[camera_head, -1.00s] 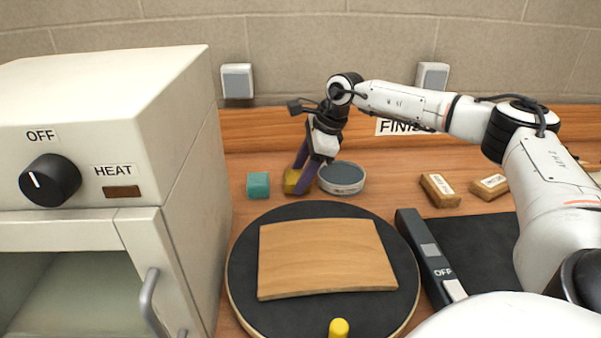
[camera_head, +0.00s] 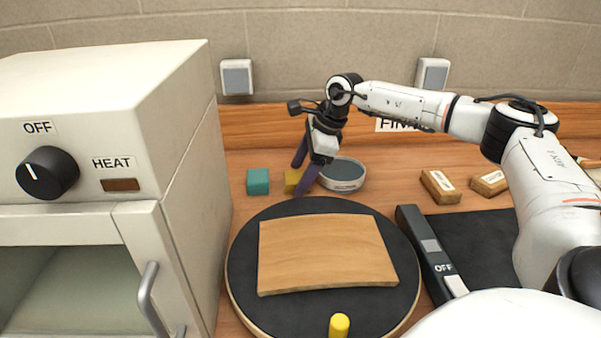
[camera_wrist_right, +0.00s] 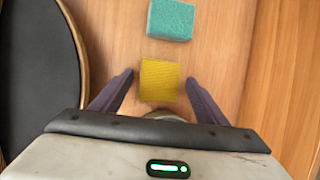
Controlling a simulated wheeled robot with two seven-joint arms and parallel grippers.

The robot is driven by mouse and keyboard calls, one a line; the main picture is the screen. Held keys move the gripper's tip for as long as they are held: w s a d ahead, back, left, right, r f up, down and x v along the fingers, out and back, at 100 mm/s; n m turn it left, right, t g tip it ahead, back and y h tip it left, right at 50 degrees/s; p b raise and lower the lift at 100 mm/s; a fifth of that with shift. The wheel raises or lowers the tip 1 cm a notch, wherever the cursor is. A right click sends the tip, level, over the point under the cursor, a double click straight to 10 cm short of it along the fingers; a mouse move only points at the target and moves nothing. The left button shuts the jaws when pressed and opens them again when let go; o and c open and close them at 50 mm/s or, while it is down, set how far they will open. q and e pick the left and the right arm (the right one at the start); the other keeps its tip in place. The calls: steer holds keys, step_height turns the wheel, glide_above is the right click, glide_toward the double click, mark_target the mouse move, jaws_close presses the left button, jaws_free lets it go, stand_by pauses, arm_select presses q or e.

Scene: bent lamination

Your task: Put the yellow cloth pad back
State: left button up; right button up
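The yellow cloth pad (camera_head: 292,180) lies on the wooden table beside a teal pad, partly hidden by my right gripper in the head view. My right gripper (camera_head: 303,178) points down at it from above. In the right wrist view the yellow pad (camera_wrist_right: 159,80) lies between the two spread purple fingers (camera_wrist_right: 158,84), with a gap on each side. The right gripper is open and holds nothing. My left gripper is not in view.
The teal pad (camera_head: 257,181) and a round grey-topped dish (camera_head: 343,174) flank the yellow pad. A black turntable (camera_head: 240,270) with a bent wooden sheet (camera_head: 325,254) stands in front. A white oven (camera_head: 185,180) is at left; labelled blocks (camera_head: 440,187) lie at right.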

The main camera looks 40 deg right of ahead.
steer(key=shift+f, duration=0.1)
steer(key=v, duration=1.3)
steer(key=shift+w+r, duration=0.15)
steer(key=shift+r, duration=0.05)
steer(key=shift+a, duration=0.15)
